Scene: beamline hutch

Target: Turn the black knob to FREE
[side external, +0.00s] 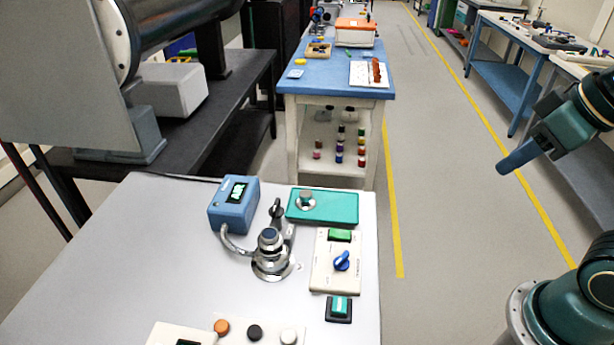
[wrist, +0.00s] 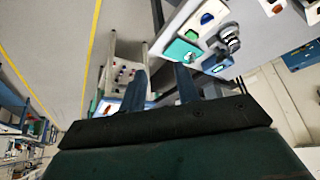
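A chrome mount (side external: 271,262) stands on the white table. A small black knob (side external: 277,210) shows at its far side, on a metal stem. I cannot read any FREE mark or tell the knob's setting. A round black button or knob (side external: 255,332) also sits at the table's near edge, between an orange and a white one. My gripper (side external: 518,160) is in the air right of the table, well apart from all of these. In the wrist view, my gripper (wrist: 161,72) has its two blue fingers apart with nothing between them. The chrome mount (wrist: 229,40) shows there at upper right.
Around the mount stand a blue display box (side external: 234,204) with a cable, a teal box (side external: 335,207) with a grey knob, a white panel (side external: 325,283) with a blue knob, and a green-topped switch (side external: 338,308). A blue-topped bench (side external: 325,78) stands behind. The aisle floor is clear.

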